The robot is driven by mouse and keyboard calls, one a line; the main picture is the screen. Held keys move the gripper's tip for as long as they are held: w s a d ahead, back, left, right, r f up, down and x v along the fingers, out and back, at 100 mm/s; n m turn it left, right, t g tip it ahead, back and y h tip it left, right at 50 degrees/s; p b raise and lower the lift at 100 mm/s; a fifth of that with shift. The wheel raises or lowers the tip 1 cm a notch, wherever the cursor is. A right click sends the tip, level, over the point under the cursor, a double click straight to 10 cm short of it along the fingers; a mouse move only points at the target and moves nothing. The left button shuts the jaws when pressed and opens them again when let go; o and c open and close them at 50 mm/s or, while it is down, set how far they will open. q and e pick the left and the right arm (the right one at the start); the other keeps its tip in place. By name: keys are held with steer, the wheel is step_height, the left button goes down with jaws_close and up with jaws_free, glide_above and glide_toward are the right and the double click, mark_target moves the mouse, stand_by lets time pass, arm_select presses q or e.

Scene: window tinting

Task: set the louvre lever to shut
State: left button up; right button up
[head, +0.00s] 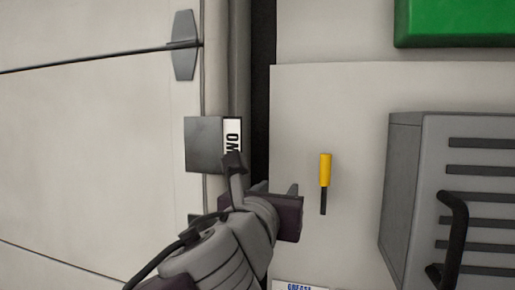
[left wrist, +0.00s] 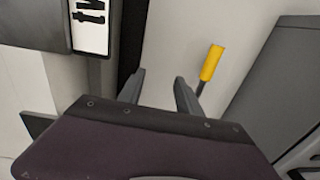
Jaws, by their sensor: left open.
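The lever (head: 325,172) has a yellow grip on a short dark stem and stands nearly upright on a pale wall panel, grip end up. It also shows in the left wrist view (left wrist: 211,64), just right of and beyond my fingers, its stem partly hidden by the right finger. My left gripper (head: 264,176) is open and empty, left of the lever and apart from it. It also shows in the left wrist view (left wrist: 160,79). My right gripper is in neither view. No shut marking is readable near the lever.
A grey slatted box (head: 420,155) with a black bar handle (head: 455,240) juts out right of the lever. A grey block (head: 204,145) with a lettered white label is behind my left gripper. A green box (head: 455,22) is at top right. The panel around the lever is clear.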

mark_target(326, 164)
arm_select(q)
steer(key=s+d+r+m+h+p, duration=0.2)
steer(key=s+d+r, duration=0.3)
steer(key=s+d, duration=0.15)
steer(key=shift+g, duration=0.4)
steer(key=x, duration=0.3)
steer(key=a+p+x, duration=0.1)
steer(key=x, duration=0.2)
steer(key=p+x, duration=0.1)
steer(key=x, duration=0.2)
steer(key=shift+w+a+f, duration=0.1)
steer(key=shift+w+a, duration=0.1)
steer(key=shift+w, duration=0.3)
steer(key=shift+d+p, duration=0.3)
steer(key=shift+d, duration=0.2)
steer(key=shift+a, duration=0.3)
steer(key=c, duration=0.4)
steer(key=shift+w, duration=0.1)
jaws_close()
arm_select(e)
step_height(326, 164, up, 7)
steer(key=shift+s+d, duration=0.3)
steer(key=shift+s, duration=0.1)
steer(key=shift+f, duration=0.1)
